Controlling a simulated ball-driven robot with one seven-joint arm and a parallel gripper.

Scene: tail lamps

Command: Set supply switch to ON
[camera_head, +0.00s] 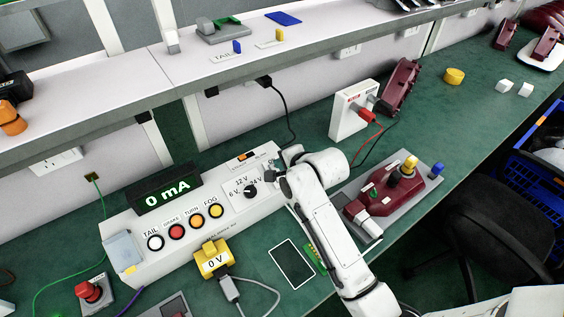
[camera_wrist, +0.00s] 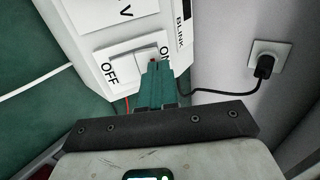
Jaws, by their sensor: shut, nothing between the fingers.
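The supply switch (camera_wrist: 128,57) is a white rocker on a plate on the end of the white control box, between the printed words OFF and ON. A small red spot shows near its ON end. My gripper (camera_wrist: 157,68) has its teal fingers shut and empty, with the tips at the ON end of the rocker, covering part of it and of the word ON. I cannot tell whether they touch it. In the head view my gripper (camera_head: 279,166) is at the right end of the control box (camera_head: 180,262), and the switch is hidden there.
A white power unit (camera_head: 350,112) with a red plug and the red lamp fixture (camera_head: 385,195) stand right of my arm. A shelf (camera_head: 90,95) runs behind the box.

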